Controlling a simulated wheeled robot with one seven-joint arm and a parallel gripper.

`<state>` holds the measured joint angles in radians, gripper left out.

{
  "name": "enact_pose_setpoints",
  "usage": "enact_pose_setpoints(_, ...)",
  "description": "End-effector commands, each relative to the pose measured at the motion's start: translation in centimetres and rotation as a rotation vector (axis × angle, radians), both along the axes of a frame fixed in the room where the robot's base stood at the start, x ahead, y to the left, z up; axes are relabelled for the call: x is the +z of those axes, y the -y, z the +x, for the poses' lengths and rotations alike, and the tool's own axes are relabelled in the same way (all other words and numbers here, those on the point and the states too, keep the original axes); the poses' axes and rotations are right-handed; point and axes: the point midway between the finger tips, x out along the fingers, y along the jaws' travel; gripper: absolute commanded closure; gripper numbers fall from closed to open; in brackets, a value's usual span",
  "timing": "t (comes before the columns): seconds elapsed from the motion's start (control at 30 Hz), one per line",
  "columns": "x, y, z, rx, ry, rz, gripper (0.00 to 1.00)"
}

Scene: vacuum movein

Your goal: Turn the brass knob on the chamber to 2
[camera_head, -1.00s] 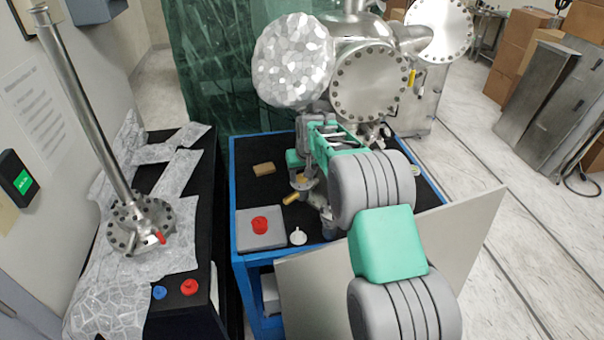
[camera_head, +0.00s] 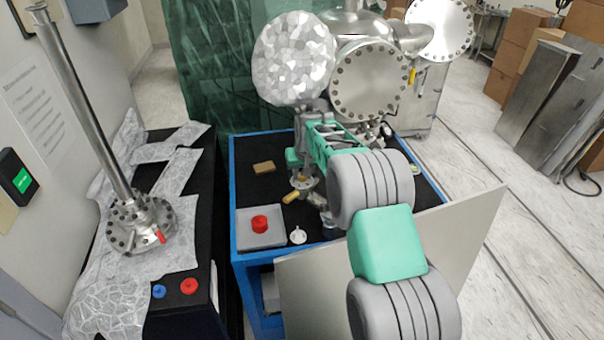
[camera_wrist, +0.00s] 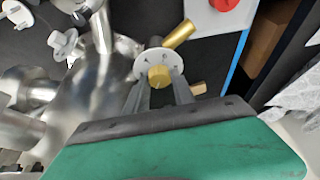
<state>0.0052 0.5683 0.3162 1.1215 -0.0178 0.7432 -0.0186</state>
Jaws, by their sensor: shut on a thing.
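The brass knob (camera_wrist: 159,76) sits on a pale round dial plate (camera_wrist: 150,63) in the wrist view, with small dark marks that I cannot read. My gripper (camera_wrist: 160,88) has one finger on each side of the knob and is shut on it. A brass cylindrical handle (camera_wrist: 179,34) sticks out beside the plate and also shows in the head view (camera_head: 291,197). The shiny metal chamber (camera_wrist: 100,100) fills the left of the wrist view. In the head view my arm hides much of the fittings around the knob, and the knob's setting cannot be read.
A blue-framed cart (camera_head: 237,215) with a black top carries the fittings. On it are a grey plate with a red knob (camera_head: 260,224), a small white part (camera_head: 298,236) and a brown block (camera_head: 264,168). A tall metal tube (camera_head: 90,110) stands on the left bench.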

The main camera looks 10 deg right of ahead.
Motion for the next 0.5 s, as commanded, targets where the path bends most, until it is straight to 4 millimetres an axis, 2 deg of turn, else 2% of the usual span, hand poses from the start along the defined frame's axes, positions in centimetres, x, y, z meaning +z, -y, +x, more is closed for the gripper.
enact_pose_setpoints(0.27,-0.21,-0.19,0.04,-0.152,0.001,-0.001,1.0)
enact_pose_setpoints(0.5,-0.06,-0.36,0.11,-0.366,0.002,0.0,1.0)
